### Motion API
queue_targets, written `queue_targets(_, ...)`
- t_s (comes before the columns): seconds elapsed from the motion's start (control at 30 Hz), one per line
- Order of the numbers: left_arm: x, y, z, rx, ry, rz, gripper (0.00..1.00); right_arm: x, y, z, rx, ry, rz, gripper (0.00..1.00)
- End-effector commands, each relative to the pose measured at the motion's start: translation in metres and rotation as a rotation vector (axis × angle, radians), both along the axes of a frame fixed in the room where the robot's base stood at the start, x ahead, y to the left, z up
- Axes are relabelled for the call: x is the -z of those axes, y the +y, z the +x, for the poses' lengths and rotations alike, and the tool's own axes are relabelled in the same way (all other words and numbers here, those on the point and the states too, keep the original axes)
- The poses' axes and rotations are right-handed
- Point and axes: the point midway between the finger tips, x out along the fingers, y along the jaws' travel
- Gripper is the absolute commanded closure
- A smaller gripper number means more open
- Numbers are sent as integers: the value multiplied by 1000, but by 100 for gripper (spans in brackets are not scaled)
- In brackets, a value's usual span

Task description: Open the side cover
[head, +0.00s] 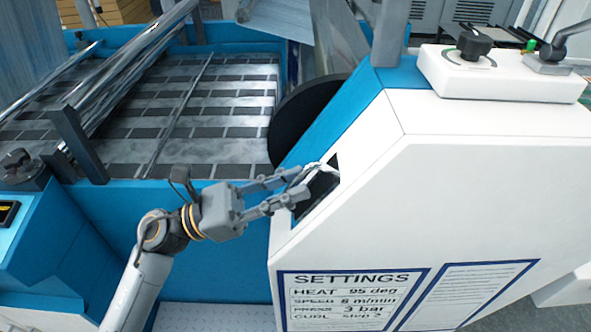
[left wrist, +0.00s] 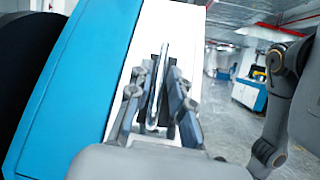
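The side cover (head: 455,165) is the large white slanted panel at the right of the machine in the head view. It also shows as a white strip in the left wrist view (left wrist: 185,35). A dark recess (head: 318,187) with a pale handle (head: 317,167) is near its left edge. My left gripper (head: 301,183) is at this recess with its two fingers apart. In the left wrist view, the slim metallic handle (left wrist: 161,75) stands between the fingers (left wrist: 161,68); whether they touch it is unclear. My right gripper is not visible.
A control box (head: 500,75) with a black knob sits on top of the white housing. A settings sign (head: 350,300) is on its front. Left are metal rollers (head: 130,60) and a bed with dark strips (head: 185,110). A black roll (head: 300,118) is beside the blue frame.

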Motion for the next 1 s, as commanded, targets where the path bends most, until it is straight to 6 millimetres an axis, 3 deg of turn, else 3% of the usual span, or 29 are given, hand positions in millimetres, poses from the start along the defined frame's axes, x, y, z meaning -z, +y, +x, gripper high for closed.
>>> queue_targets(0.17, -6, -11, 1, 0, 0, -1, 80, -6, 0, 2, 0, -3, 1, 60)
queue_targets(0.43, -5, -13, 2, 0, 0, 0, 80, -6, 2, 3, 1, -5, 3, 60)
queue_targets(0.47, -5, -13, 2, 0, 0, 0, 82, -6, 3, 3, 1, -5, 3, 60)
queue_targets(0.57, -5, -13, 1, 0, 0, 0, 100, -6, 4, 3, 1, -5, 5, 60)
queue_targets(1.0, -4, -12, 1, 0, 1, 1, 100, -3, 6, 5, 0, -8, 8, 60)
